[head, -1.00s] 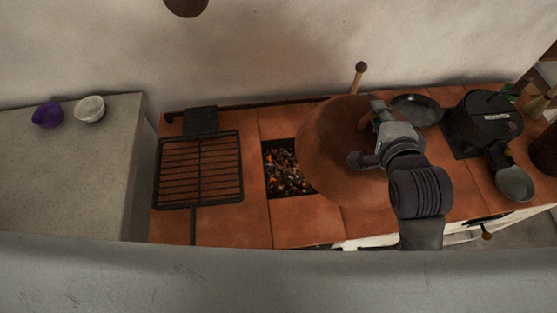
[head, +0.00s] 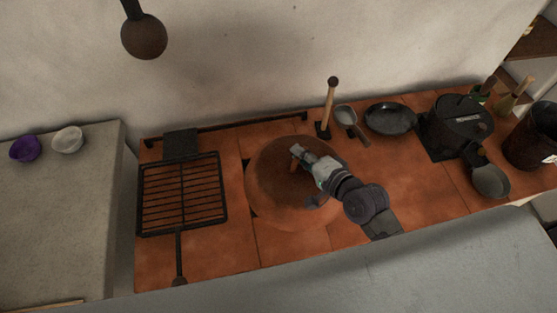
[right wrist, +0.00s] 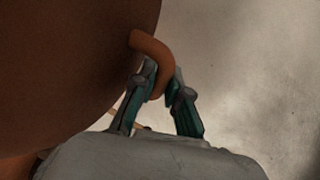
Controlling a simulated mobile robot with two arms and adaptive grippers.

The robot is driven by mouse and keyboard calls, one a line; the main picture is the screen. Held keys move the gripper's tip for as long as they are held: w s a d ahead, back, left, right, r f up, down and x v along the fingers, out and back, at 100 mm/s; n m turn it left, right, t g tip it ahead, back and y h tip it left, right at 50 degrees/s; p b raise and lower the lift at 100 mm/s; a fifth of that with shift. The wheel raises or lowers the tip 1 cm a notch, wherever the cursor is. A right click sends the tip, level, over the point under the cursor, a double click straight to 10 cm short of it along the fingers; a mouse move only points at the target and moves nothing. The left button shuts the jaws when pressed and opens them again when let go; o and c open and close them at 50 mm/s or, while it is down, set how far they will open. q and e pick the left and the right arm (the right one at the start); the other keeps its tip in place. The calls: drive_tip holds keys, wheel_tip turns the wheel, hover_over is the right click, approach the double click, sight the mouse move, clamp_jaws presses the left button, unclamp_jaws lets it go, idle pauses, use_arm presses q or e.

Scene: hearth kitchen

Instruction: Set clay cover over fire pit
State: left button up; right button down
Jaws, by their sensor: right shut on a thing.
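The clay cover (head: 270,202) is a round brown dome on the tiled hearth top. It sits where the pit of embers showed earlier, and hides nearly all of it; a small dark edge of the fire pit (head: 248,203) shows at the cover's left. I cannot tell whether the rim rests flat on the tiles. My right gripper (head: 297,158) is shut on the cover's loop handle, and the handle (right wrist: 153,60) also shows between the fingers in the right wrist view. My left gripper is not in view.
A black grill rack (head: 180,195) lies left of the cover. Purple (head: 25,149) and white (head: 68,139) bowls sit on the left counter.

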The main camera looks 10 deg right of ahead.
sight(278, 150)
drive_tip(key=w+a+f, duration=0.1)
drive_tip(key=w, duration=0.1)
drive_tip(key=w+a+f, duration=0.1)
drive_tip(key=w+a, duration=0.1)
drive_tip(key=w+a+f, duration=0.1)
drive_tip(key=w+f, duration=0.1)
drive_tip(key=shift+a, duration=0.25)
drive_tip(key=shift+d+f, duration=0.1)
drive_tip(key=shift+f, duration=1.9)
drive_tip(key=shift+s, duration=0.1)
drive_tip(key=shift+f, duration=0.1)
drive_tip(key=c, duration=1.6)
unclamp_jaws()
drive_tip(key=shift+s+f, duration=0.1)
drive_tip(key=shift+f, duration=0.1)
drive_tip(key=o, duration=0.4)
